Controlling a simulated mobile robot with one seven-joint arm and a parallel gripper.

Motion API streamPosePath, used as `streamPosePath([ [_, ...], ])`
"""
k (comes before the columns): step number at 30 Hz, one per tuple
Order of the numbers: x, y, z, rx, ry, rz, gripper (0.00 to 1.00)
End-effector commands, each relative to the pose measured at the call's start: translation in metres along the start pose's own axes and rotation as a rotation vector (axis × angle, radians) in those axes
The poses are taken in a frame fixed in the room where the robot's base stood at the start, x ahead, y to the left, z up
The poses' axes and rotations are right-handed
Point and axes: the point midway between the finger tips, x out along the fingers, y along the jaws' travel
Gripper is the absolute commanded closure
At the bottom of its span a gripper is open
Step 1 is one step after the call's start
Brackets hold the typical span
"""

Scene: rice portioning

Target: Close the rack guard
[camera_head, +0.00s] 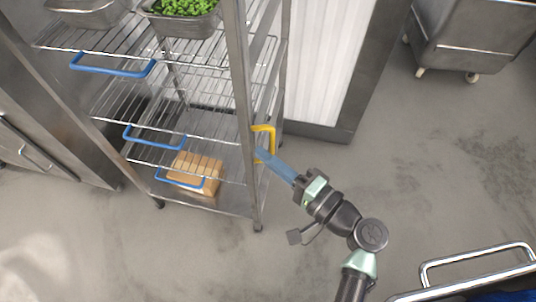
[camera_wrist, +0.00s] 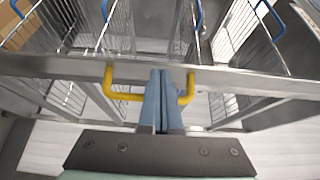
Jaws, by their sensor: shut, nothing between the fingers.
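The rack guard shows as a long metal bar (camera_head: 240,90) standing along the right part of the wire rack, with a yellow handle (camera_head: 272,133) on it. In the wrist view the metal bar (camera_wrist: 250,80) crosses the whole picture, and the yellow handle (camera_wrist: 125,95) sticks out from it. My gripper (camera_head: 262,155) is at the handle, its blue fingers together and empty. In the wrist view the fingers (camera_wrist: 161,75) lie between the handle's two legs and hide the middle of its grip. I cannot tell whether they touch the handle or bar.
The rack's wire shelves (camera_head: 215,50) have blue handles (camera_head: 112,66). A metal pan of greens (camera_head: 183,18) stands on top and a brown box (camera_head: 195,173) sits low down. A wheeled metal bin (camera_head: 470,40) is at top right. The floor (camera_head: 430,160) right of the rack is clear.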

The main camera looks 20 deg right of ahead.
Motion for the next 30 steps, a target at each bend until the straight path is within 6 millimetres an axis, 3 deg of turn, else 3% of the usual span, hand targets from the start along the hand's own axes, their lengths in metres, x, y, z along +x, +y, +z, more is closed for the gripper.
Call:
streamPosePath([
  [22, 0.005, 0.000, 0.010, 0.001, 0.092, 0.000, 1.00],
  [30, 0.012, 0.000, 0.022, 0.003, 0.211, 0.001, 1.00],
])
